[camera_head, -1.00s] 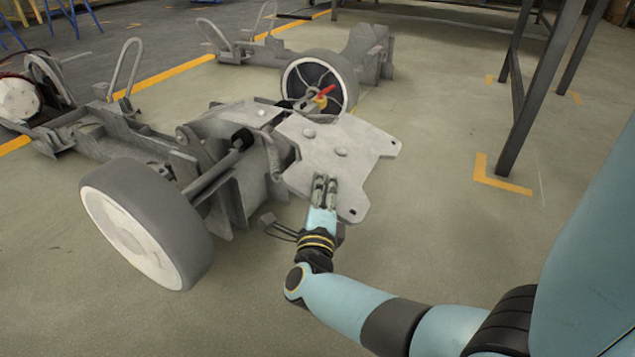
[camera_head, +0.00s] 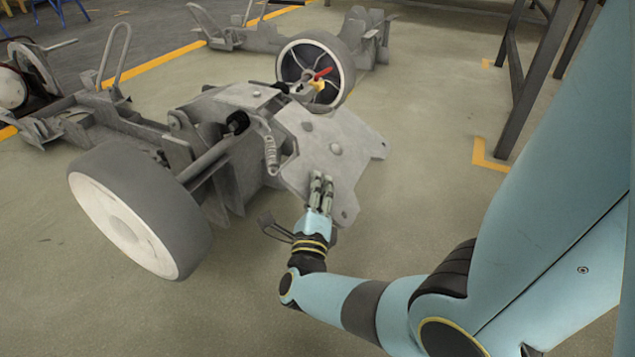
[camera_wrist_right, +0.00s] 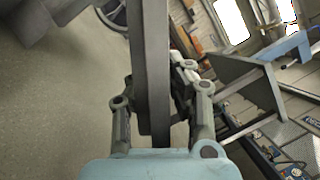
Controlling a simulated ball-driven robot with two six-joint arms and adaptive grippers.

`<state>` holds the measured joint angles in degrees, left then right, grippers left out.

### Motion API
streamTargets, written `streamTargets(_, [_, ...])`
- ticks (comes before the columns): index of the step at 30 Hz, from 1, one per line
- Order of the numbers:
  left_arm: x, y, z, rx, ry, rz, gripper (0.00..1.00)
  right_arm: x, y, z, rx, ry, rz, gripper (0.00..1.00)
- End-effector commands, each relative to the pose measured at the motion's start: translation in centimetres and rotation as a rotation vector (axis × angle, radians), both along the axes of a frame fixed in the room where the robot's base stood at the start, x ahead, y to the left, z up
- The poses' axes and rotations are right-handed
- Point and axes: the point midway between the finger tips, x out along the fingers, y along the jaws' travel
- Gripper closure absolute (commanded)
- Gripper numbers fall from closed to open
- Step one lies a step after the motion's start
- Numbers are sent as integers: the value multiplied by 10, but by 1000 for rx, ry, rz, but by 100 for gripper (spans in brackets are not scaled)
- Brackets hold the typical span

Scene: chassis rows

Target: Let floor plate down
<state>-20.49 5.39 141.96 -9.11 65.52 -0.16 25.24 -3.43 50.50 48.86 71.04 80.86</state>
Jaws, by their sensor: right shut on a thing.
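The floor plate (camera_head: 318,143) is a flat grey metal panel with round bosses and lobed corners at the front end of a grey chassis (camera_head: 215,130). Its outer edge slopes down towards me, above the floor. My right gripper (camera_head: 321,184) is shut on the plate's near edge. In the right wrist view the plate shows edge-on (camera_wrist_right: 150,65) between the two fingers (camera_wrist_right: 160,110). My left gripper is not in view.
A large grey wheel (camera_head: 138,212) stands at the near left of the chassis. A far wheel (camera_head: 312,72) has a red and yellow part in front of it. A dark table leg (camera_head: 535,85) stands at right. Open floor (camera_head: 430,190) lies right of the plate.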

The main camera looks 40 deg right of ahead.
Motion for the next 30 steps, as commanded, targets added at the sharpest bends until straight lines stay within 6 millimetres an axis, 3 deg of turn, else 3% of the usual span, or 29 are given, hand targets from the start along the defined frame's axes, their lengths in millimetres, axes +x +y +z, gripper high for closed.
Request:
streamTargets(15, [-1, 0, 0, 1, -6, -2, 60, -1, 2, -8, 17, -1, 4, 100])
streamTargets(16, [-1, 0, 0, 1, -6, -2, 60, -1, 2, -8, 18, -1, 5, 85])
streamTargets(21, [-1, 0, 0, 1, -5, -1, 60, -1, 1, -7, 16, -3, 3, 63])
streamTargets(30, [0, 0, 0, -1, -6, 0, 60, 0, 1, -3, 11, -8, 2, 63])
